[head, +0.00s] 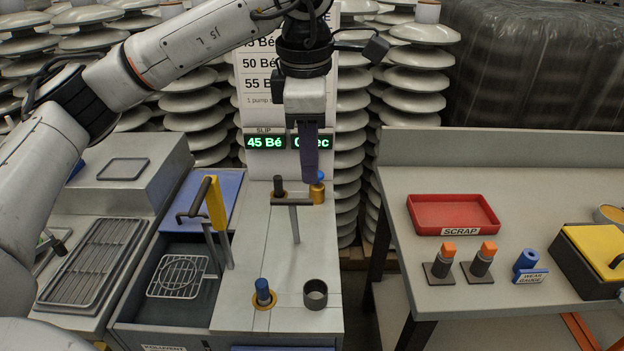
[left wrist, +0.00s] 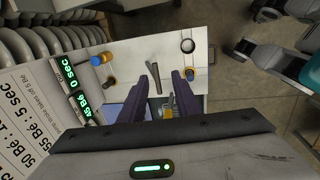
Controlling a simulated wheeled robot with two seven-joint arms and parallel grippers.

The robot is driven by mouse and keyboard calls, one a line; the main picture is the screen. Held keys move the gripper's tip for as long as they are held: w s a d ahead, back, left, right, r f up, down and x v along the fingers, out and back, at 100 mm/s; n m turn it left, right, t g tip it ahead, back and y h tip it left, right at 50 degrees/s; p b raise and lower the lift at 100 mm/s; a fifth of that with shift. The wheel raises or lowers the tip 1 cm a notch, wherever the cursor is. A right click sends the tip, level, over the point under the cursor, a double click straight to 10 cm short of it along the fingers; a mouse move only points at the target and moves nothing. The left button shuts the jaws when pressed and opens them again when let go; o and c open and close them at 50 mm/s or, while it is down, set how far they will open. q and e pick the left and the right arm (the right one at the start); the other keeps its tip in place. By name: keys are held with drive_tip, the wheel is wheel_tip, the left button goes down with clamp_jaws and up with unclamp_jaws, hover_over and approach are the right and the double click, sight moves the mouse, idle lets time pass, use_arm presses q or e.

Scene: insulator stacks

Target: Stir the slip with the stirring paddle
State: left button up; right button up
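A tool with a yellow grip (head: 216,203), which looks like the stirring paddle, stands nearly upright by the right side of the dark basin (head: 134,305). A dark bent handle shows beside its grip. The slip cannot be made out clearly. My left gripper (head: 315,178) points down above the back of the light worktop, right of the yellow grip. In the left wrist view its purple fingers (left wrist: 171,88) are apart with nothing held between them. A grey bar (left wrist: 153,75) shows beyond the gap. My right gripper is out of view.
The worktop holds a blue-topped brass piece (head: 317,193), a T-shaped grey bar (head: 295,222), a blue knob (head: 263,293) and a dark ring (head: 315,294). A wire grid (head: 178,276) lies in the basin. A sign behind reads 45 Bé (head: 264,142). A red scrap tray (head: 452,213) stands right.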

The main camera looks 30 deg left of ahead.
sight(305, 200)
use_arm(q)
drive_tip(key=shift+y, duration=0.3)
drive_tip(key=f, duration=0.3)
drive_tip(key=w+a+f, duration=0.1)
drive_tip(key=f, duration=0.2)
drive_tip(key=a+f+p, duration=0.1)
drive_tip(key=f, duration=0.2)
drive_tip(key=shift+w+a+f, duration=0.1)
drive_tip(key=shift+w, duration=0.3)
clamp_jaws()
